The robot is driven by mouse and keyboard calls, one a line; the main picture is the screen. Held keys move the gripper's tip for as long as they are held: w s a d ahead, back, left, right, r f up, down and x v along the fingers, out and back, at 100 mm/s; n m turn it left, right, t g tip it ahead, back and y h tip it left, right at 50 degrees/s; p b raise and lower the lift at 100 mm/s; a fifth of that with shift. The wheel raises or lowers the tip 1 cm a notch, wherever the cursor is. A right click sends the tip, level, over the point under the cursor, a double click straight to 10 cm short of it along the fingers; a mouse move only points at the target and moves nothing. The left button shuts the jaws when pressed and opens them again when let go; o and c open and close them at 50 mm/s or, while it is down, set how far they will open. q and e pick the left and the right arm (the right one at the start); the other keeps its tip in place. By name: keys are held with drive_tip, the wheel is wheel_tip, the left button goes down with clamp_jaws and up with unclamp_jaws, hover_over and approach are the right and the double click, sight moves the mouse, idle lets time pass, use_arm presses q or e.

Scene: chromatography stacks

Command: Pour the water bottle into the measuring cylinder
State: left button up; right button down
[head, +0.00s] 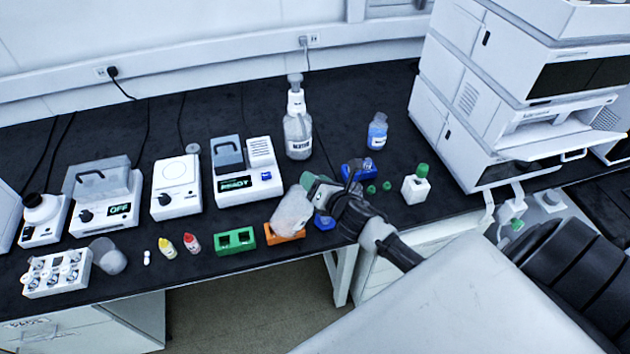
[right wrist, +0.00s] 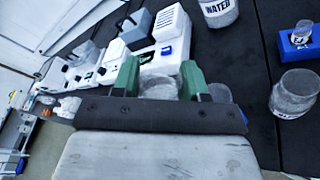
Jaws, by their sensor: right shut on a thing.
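My right gripper (head: 313,188) reaches in from the right, low over the bench's front part. It is shut on a clear, rounded vessel (head: 290,210), which looks tilted above the orange block. In the right wrist view the vessel (right wrist: 158,86) shows between the green fingers, mostly hidden. A bottle labelled WATER (right wrist: 218,12) stands at the top of that view, apart from the gripper. It seems to be the tall squeeze bottle (head: 298,135) at the back in the head view, where the label is hard to read. I cannot pick out the measuring cylinder with certainty. My left gripper is not in view.
Green (head: 235,241) and orange (head: 284,234) blocks sit near the front edge. A blue-liquid bottle (head: 377,131) stands back right, before the white stack (head: 475,110). A clear jar (right wrist: 294,94) stands right of my gripper.

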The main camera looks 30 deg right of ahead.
drive_tip(key=shift+r, duration=0.15)
drive_tip(key=shift+d+m, duration=0.1)
drive_tip(key=shift+m, duration=0.3)
drive_tip(key=shift+m+y, duration=0.3)
drive_tip(key=shift+m, duration=0.3)
drive_tip(key=shift+d+m, duration=0.1)
drive_tip(key=shift+m, duration=0.4)
